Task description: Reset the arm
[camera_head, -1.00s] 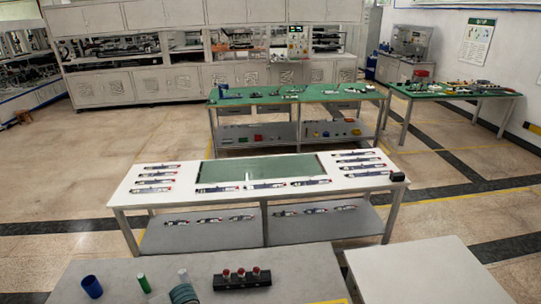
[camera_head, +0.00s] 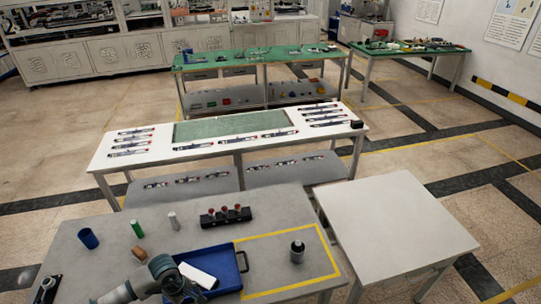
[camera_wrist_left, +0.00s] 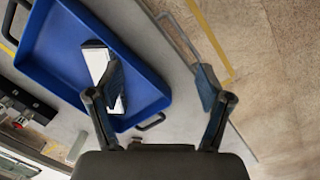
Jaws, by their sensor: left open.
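My left arm comes in from the bottom left of the head view, and my left gripper (camera_head: 184,293) is over the left part of a blue tray (camera_head: 238,278). In the left wrist view, my left gripper (camera_wrist_left: 162,88) has its two fingers wide apart with nothing held between them. A white flat object (camera_head: 199,275) lies in the tray. In the wrist view it also shows (camera_wrist_left: 95,58), partly behind one finger, inside the blue tray (camera_wrist_left: 50,45). My right gripper is not in view.
The grey table (camera_head: 200,245) also holds a blue cup (camera_head: 88,238), a green cylinder (camera_head: 137,228), a brown block (camera_head: 139,253), a black rack with red-topped pieces (camera_head: 226,215) and a dark bottle (camera_head: 297,251) inside a yellow outline. A bare white table (camera_head: 392,228) stands at the right.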

